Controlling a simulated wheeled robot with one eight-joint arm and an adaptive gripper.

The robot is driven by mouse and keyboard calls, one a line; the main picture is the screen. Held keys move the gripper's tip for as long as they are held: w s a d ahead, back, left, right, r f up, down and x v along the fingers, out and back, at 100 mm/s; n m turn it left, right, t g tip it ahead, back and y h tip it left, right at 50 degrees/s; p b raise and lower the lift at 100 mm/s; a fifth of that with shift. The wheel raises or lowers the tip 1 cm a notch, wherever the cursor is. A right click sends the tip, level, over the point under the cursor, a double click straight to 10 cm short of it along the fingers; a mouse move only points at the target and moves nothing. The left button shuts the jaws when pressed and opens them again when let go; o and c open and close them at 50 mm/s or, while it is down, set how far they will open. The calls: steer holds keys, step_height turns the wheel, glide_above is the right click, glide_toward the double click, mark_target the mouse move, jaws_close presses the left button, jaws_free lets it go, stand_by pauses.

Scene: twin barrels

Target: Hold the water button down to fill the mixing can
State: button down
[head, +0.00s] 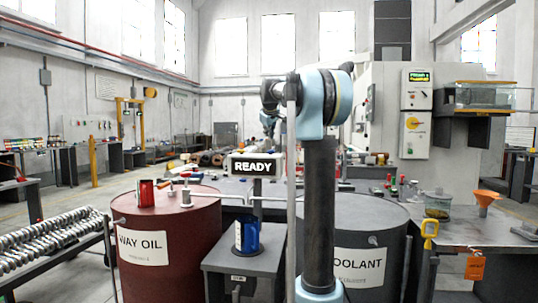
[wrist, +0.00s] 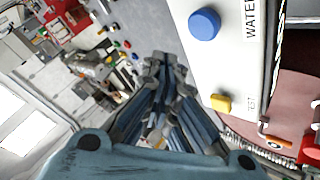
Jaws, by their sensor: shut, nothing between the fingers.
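The blue round water button (wrist: 204,24) is on a pale panel (wrist: 215,60) at the upper right of the wrist view, beside the printed word WATER. A yellow button (wrist: 220,103) is on the same panel. My gripper (wrist: 165,62) is shut and empty. Its tips appear to the left of the blue button in the picture, apart from it. In the head view, a blue can (head: 250,237) with a white label, perhaps the mixing can, stands on a grey stand (head: 245,262) between two barrels.
A display reading READY (head: 254,167) stands above the blue can. The red WAY OIL barrel (head: 168,225) is to its left and the dark COOLANT barrel (head: 385,225) to its right.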

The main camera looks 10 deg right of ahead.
mark_target(271, 152)
steer(key=shift+f, duration=1.9)
steer(key=shift+s+f, duration=0.15)
steer(key=shift+f, duration=0.7)
stand_by(5.2)
